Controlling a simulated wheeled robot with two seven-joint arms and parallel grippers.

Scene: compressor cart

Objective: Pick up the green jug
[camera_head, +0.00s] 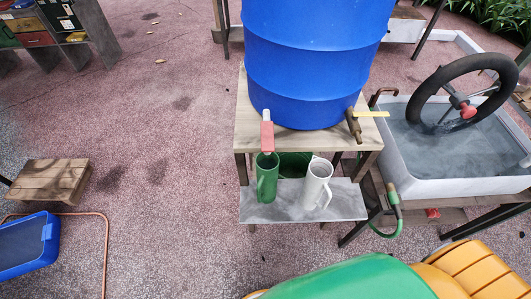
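The green jug (267,180) stands upright on the grey lower shelf (255,212) of a small stand, at the shelf's left part. It is below a red-handled tap (267,135) on the blue barrel, and its handle faces the viewer. A white jug (317,184) stands close to its right, with its handle to the right. Neither of my grippers is in view.
The blue barrel (310,60) sits on the wooden top (245,125) above the shelf. A second tap (354,125) sticks out on the right. A green container (294,165) is behind the jugs. A water trough (410,170) with a black tyre (420,95) stands right. The floor left is mostly clear.

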